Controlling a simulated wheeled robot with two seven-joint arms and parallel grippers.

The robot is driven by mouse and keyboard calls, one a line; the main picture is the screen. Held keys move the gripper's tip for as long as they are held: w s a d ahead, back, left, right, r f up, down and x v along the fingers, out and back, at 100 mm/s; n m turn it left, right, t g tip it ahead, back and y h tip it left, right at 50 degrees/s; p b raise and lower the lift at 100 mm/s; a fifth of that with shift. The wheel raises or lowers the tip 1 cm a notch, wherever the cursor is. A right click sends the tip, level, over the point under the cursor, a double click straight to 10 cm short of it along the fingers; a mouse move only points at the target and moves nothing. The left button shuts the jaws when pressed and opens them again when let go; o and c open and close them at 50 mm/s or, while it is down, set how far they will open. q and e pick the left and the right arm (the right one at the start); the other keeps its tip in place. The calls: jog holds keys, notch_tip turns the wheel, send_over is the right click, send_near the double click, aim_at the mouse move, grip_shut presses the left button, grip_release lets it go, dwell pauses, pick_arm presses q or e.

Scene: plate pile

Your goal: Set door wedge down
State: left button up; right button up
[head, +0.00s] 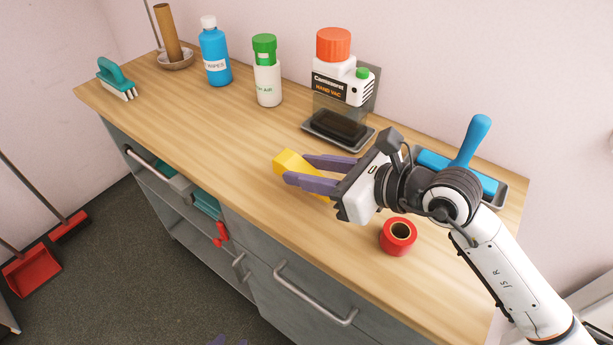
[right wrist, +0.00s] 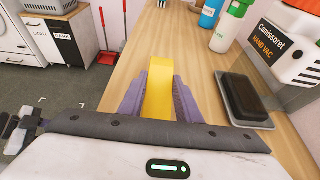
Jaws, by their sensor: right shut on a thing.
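The yellow door wedge (head: 289,161) is held between the purple fingers of my right gripper (head: 308,172), over the middle of the wooden counter. In the right wrist view the wedge (right wrist: 158,88) stands out past the fingertips of the right gripper (right wrist: 160,98). Whether its underside touches the counter or hangs just above it, I cannot tell. Only the purple fingertips of my left gripper (head: 230,341) show at the bottom edge of the head view. They are apart, with nothing seen between them, below the counter's front.
The wooden counter (head: 200,125) is clear left of the wedge. A red tape roll (head: 398,236) lies nearer the front edge. Bottles (head: 215,55), a brush (head: 116,78) and a blue-handled tool (head: 470,140) line the back and sides.

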jog(key=shift+f, duration=1.65)
jog(key=o, duration=1.1)
jog(key=shift+r, duration=0.1)
jog(key=shift+r, duration=0.3)
jog(key=v, duration=0.7)
jog(key=b+v, duration=0.1)
jog(key=v, duration=0.3)
jog(key=shift+s+d+f, duration=0.15)
jog(key=shift+d+f, duration=0.05)
jog(key=shift+d, duration=0.05)
jog(key=shift+s+d+r, duration=0.15)
jog(key=shift+r, duration=0.05)
